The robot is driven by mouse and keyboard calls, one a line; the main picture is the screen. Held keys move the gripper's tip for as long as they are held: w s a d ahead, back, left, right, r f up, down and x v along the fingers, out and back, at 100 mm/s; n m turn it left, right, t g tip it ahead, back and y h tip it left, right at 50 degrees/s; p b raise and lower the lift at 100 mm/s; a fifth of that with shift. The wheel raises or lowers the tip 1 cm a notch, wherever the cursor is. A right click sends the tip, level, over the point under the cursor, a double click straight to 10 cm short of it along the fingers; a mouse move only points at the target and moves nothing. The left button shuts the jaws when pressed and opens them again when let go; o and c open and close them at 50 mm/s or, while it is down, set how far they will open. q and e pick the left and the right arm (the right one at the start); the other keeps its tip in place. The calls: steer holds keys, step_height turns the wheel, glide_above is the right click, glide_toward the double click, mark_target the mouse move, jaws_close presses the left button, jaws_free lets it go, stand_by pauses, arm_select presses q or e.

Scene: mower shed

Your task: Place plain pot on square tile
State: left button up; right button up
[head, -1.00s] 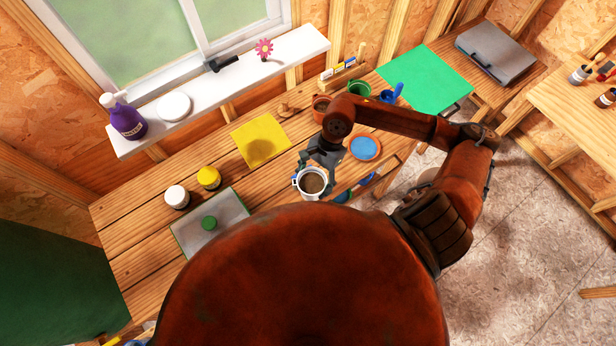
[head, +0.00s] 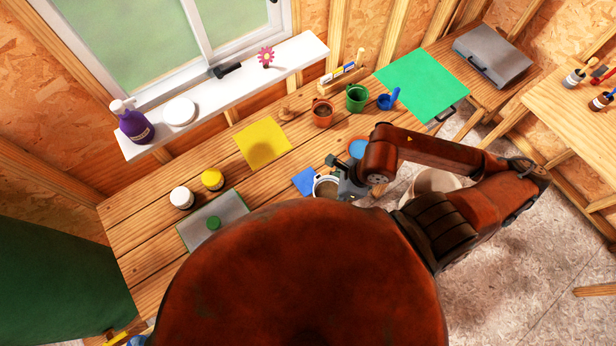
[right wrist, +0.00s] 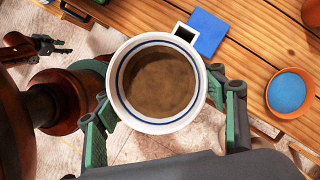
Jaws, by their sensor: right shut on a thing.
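The white pot (head: 326,188) with blue rings and a square handle holds brown soil. It also shows in the right wrist view (right wrist: 158,82), upright. My right gripper (head: 350,187) is shut on it, with fingers on both sides of its wall. The blue square tile (head: 305,181) lies flat and bare near the table's front edge, just left of the pot. In the wrist view the pot's handle overlaps the tile (right wrist: 214,32); the pot's body is beside it, over the table edge. A dark gripper, apparently my left (right wrist: 45,46), shows at the wrist view's left; its jaw state is unclear.
A yellow mat (head: 262,143) and two small jars (head: 212,179) lie left.

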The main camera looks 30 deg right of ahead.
mark_target(327, 183)
steer(key=w+f+b, duration=0.1)
steer(key=w+b, duration=0.1)
steer(key=b, duration=0.1)
steer(key=w+f+b, duration=0.1)
steer(key=w+b, duration=0.1)
steer(key=b, duration=0.1)
steer(key=shift+d+f, duration=0.1)
steer(key=shift+f, duration=0.05)
steer(key=w+f+p, duration=0.1)
steer(key=w+f, duration=0.1)
steer(key=w, duration=0.1)
steer(key=w+f, duration=0.3)
steer(key=w+f+p, duration=0.1)
steer(key=w+f, duration=0.1)
steer(key=w, duration=0.1)
steer(key=shift+w+d+f+p, duration=0.15)
steer(key=shift+d+p, duration=0.1)
steer(key=shift+p, duration=0.05)
step_height(327, 183, down, 3)
steer(key=shift+r+p, duration=0.1)
steer(key=shift+p, duration=0.45)
steer(key=shift+f, duration=0.2)
steer(key=shift+f, duration=0.1)
steer(key=o, duration=1.3)
